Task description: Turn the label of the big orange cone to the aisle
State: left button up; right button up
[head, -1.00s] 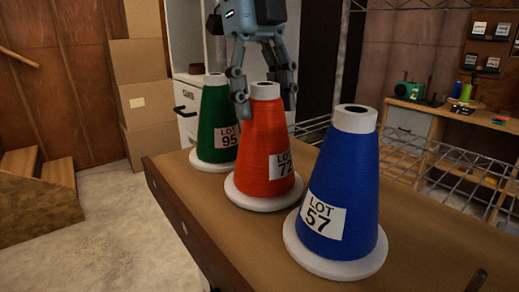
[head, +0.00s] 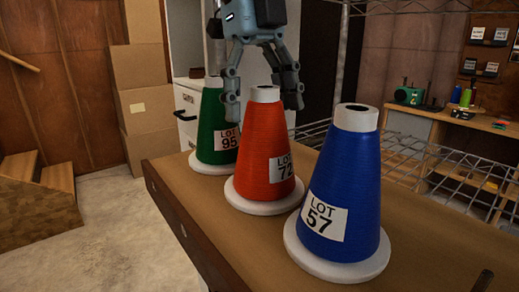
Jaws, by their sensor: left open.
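The big orange cone (head: 262,150) stands upright on its white base on the brown table, between two other cones. Its label, reading LOT 72, shows on its right side, partly turned away from my view. My left gripper (head: 263,106) is above the orange cone with its fingers pointing down. The gripper is open, with one finger to each side of the cone's white top, and holds nothing. I cannot tell whether a finger touches the cone.
A green cone (head: 212,118), LOT 95, stands behind left. A blue cone (head: 345,180), LOT 57, stands in front right. A wire rack (head: 440,165) runs behind the table (head: 185,195). Stacked boxes (head: 145,80) and wooden steps (head: 35,210) are at the left.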

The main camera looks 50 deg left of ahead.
pick_arm(q)
jog(key=shift+r, duration=0.1)
notch_tip(320, 180, up, 12)
jog(key=a, duration=0.2)
jog(key=shift+a+f, duration=0.2)
jog(key=shift+w, duration=0.1)
